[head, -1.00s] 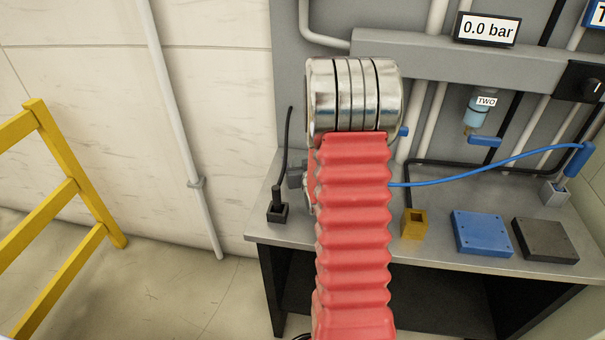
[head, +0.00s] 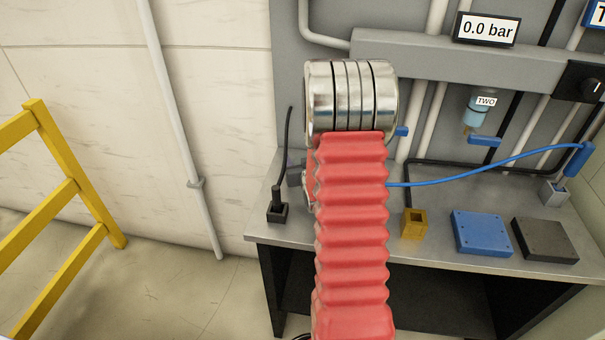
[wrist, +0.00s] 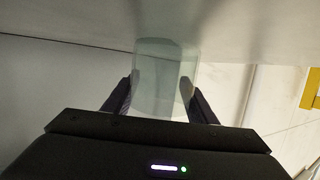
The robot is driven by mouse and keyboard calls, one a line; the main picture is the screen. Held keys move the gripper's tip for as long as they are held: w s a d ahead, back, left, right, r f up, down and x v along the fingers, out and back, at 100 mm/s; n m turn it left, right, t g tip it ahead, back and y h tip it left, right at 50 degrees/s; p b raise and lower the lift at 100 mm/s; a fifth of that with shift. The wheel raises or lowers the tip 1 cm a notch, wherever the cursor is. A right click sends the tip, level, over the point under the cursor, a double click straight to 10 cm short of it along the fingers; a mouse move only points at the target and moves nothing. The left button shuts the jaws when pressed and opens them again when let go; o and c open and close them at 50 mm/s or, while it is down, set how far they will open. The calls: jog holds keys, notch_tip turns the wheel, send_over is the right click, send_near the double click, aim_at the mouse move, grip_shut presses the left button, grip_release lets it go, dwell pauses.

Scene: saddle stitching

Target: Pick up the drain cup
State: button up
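A pale, see-through cup (wrist: 160,75) stands between the two dark fingers of my gripper (wrist: 160,92) in the wrist view. The left finger lies along the cup's left edge, and the right finger overlaps its right edge. Whether both fingers press on the cup cannot be made out. In the head view my red-sleeved arm and its metal wrist hide the gripper and this cup. Another pale blue cup labelled TWO (head: 477,112) hangs under the grey rail on the right.
A grey bench (head: 340,255) carries a black socket block (head: 278,211), a brass block (head: 414,224), a blue block (head: 482,233) and a dark block (head: 545,240). A blue hose (head: 500,160) crosses above it. A yellow railing (head: 60,200) stands at the left. A gauge reads 0.0 bar (head: 487,29).

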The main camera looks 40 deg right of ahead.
jog(key=c, duration=0.5)
jog(key=shift+c, duration=0.2)
notch_tip(320, 180, up, 10)
dwell(0.5)
